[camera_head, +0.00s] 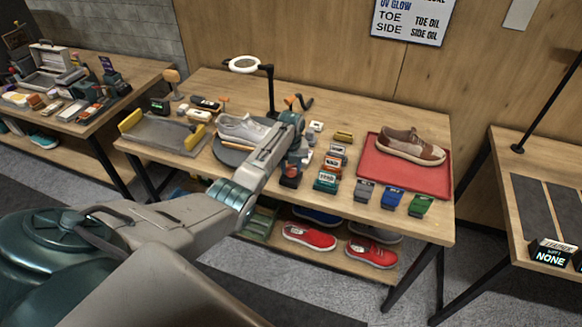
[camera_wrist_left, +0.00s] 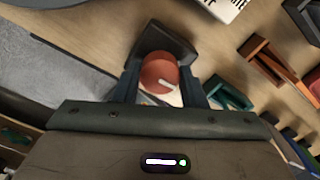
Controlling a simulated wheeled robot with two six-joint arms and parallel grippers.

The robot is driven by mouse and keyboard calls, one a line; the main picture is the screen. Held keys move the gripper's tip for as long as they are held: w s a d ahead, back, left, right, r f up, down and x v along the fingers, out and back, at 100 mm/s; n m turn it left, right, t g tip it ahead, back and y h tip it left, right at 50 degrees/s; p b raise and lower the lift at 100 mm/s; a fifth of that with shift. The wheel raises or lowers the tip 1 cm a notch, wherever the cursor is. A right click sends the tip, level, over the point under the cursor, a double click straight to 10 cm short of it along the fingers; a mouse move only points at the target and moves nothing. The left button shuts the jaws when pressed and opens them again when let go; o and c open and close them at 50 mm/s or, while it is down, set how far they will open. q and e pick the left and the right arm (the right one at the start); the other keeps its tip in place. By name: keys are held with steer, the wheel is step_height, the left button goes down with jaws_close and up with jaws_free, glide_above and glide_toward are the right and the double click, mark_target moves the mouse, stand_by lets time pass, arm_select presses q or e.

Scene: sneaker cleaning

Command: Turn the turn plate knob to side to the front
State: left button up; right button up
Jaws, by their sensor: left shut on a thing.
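In the left wrist view a round red knob (camera_wrist_left: 157,72) with a white pointer mark sits on a dark housing (camera_wrist_left: 168,42). The white mark points to the right and slightly down in that view. My left gripper (camera_wrist_left: 163,88) is shut on the knob, one finger on each side. In the head view my left gripper (camera_head: 291,168) is at the table's front edge, and my arm partly covers that area. A grey sneaker (camera_head: 238,127) stands on the dark round turn plate (camera_head: 226,153) just left of the gripper. My right gripper is not in view.
A red mat (camera_head: 376,181) holding a brown and cream sneaker (camera_head: 408,147) lies at the right. Several small labelled blocks stand close right of the gripper. A ring lamp (camera_head: 244,64) rises behind the turn plate. A metal tray (camera_head: 163,133) lies at the left.

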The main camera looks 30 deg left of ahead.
mark_target(291, 168)
arm_select(q)
steer(key=shift+r, duration=0.1)
stand_by(0.4)
steer(key=o, duration=1)
steer(key=shift+r+b, duration=1.65)
steer(key=shift+r, duration=3.7)
